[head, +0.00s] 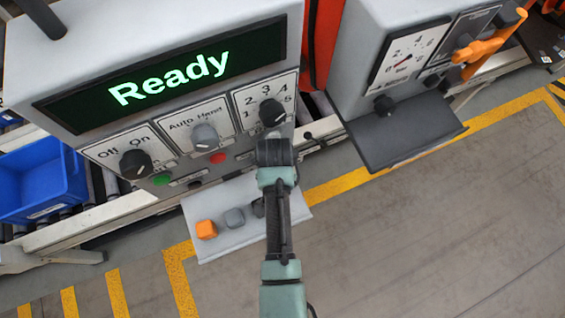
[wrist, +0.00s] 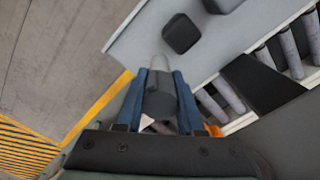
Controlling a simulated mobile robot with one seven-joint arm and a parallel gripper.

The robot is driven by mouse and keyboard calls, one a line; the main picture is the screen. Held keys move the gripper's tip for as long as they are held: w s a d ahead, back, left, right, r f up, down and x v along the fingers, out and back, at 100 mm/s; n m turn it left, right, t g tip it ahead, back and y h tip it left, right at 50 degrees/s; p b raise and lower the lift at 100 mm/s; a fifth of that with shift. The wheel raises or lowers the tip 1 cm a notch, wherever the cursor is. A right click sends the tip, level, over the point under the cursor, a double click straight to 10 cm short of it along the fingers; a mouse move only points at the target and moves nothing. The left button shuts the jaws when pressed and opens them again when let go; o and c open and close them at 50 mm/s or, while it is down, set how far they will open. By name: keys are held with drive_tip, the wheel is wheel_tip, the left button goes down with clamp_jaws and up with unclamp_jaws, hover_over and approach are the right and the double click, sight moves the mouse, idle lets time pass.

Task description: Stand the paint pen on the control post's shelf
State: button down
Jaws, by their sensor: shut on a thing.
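My gripper (head: 275,152) is in front of the control post (head: 150,60), just below its numbered selector knob (head: 272,112). In the wrist view its two blue fingers (wrist: 159,98) are shut on a grey, rounded pen-like piece, the paint pen (wrist: 160,88), with a paler narrow end pointing up the picture. In the head view the pen is hidden by my gripper. The post's light grey shelf (head: 245,239) juts out below the panel, and my arm crosses over its right part. The shelf also shows in the wrist view (wrist: 140,45), beyond the pen.
An orange block (head: 206,230), a grey block (head: 234,217) and a dark block (head: 258,207) stand in a row on the shelf. A gauge post (head: 390,60) with a dark ledge (head: 405,135) stands at right, a blue bin (head: 40,180) at left. The shelf's front strip is bare.

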drive_tip(key=shift+s+a+f, duration=0.1)
drive_tip(key=shift+a+f, duration=0.15)
drive_tip(key=shift+a, duration=0.05)
drive_tip(key=f+b, duration=0.3)
drive_tip(key=shift+d+f+b, duration=0.2)
drive_tip(key=shift+d+b, duration=0.05)
drive_tip(key=shift+b, duration=0.05)
drive_tip(key=shift+f+b, duration=0.4)
drive_tip(key=shift+f, duration=0.05)
drive_tip(key=shift+r, duration=0.1)
drive_tip(key=c, duration=0.5)
unclamp_jaws()
